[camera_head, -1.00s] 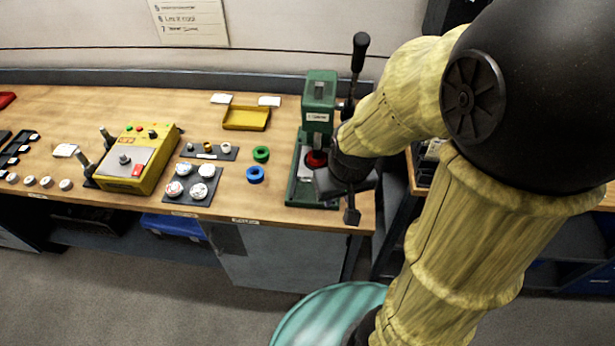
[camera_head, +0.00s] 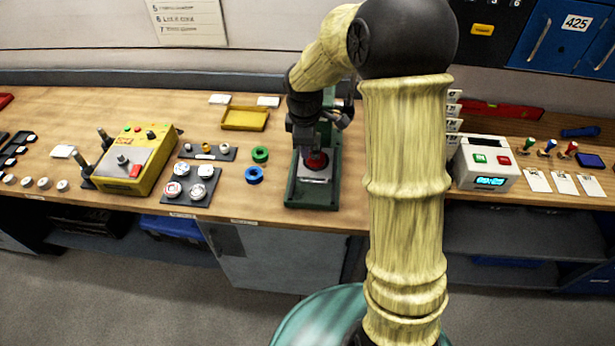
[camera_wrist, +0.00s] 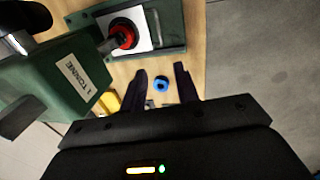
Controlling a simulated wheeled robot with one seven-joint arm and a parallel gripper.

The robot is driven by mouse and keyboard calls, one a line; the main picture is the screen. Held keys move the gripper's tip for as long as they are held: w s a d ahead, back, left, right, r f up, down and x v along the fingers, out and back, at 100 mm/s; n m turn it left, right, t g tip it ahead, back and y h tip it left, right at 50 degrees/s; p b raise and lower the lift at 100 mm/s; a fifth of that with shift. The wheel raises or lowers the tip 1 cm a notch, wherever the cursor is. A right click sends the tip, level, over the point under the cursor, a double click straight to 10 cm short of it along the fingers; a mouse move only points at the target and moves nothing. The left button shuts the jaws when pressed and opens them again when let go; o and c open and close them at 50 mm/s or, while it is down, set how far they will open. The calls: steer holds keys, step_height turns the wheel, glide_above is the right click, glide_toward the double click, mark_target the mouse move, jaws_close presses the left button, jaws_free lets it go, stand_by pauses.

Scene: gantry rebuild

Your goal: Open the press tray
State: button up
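The green press (camera_head: 328,188) stands at the front of the bench, partly hidden behind my arm. On its base lies a pale square plate (camera_head: 318,178), seemingly its tray, with a red ring-like part (camera_head: 316,160) around a dark centre. In the wrist view the press body (camera_wrist: 75,75), labelled "1 TONNE", is at upper left. The plate (camera_wrist: 145,25) and red part (camera_wrist: 124,34) show at the top. My gripper (camera_wrist: 161,70) is open and empty, beside the press. In the head view my gripper (camera_head: 303,146) hangs in front of the press column, hiding much of it.
A blue ring (camera_head: 254,175) and a green ring (camera_head: 260,154) lie left of the press. A yellow tray (camera_head: 245,119) and yellow control box (camera_head: 133,160) stand farther left. A white device with a display (camera_head: 486,163) stands to the right.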

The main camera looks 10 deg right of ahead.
mark_target(308, 181)
steer(key=w+f+p, duration=0.1)
steer(key=f, duration=0.4)
steer(key=w+f+p, duration=0.1)
steer(key=f, duration=0.5)
steer(key=w+d+f+p, duration=0.1)
steer(key=f, duration=0.5)
steer(key=shift+p, duration=0.35)
jaws_close()
